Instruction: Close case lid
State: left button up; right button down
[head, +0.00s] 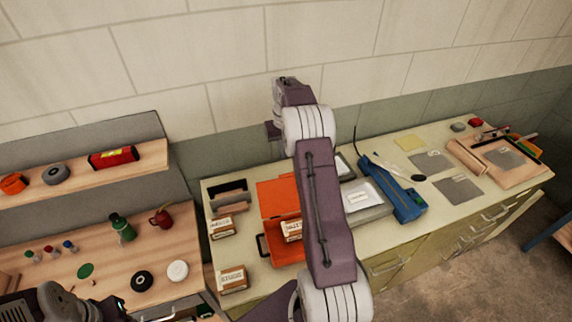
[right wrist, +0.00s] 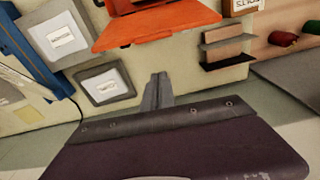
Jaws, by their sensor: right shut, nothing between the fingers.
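An orange case (head: 268,246) stands open on the pale workbench, and a labelled box sits in or at its base. Its lid (head: 279,197) is folded back toward the wall. My right arm hides the case's right side. In the right wrist view the lid (right wrist: 160,25) lies at the top of the picture, with part of the case above it. My right gripper (right wrist: 158,90) is shut and empty, apart from the lid on its wall side. In the head view the right gripper (head: 272,131) is small and dark, beyond the lid near the wall. The left gripper's fingers are not visible.
Labelled boxes (head: 232,279) and a dark rack (head: 228,192) stand left of the case. A grey box with a white label (head: 366,203) and a blue tool (head: 397,190) lie to its right. The tiled wall (head: 235,110) rises behind the bench.

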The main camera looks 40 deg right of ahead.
jog(key=s+f+p, duration=0.1)
jog(key=s+a+f+p, duration=0.1)
jog(key=s+f+p, duration=0.1)
jog(key=shift+s+a+f, duration=0.2)
jog(key=shift+f, duration=0.1)
jog(key=shift+w+d+f, duration=0.1)
dwell(0.3)
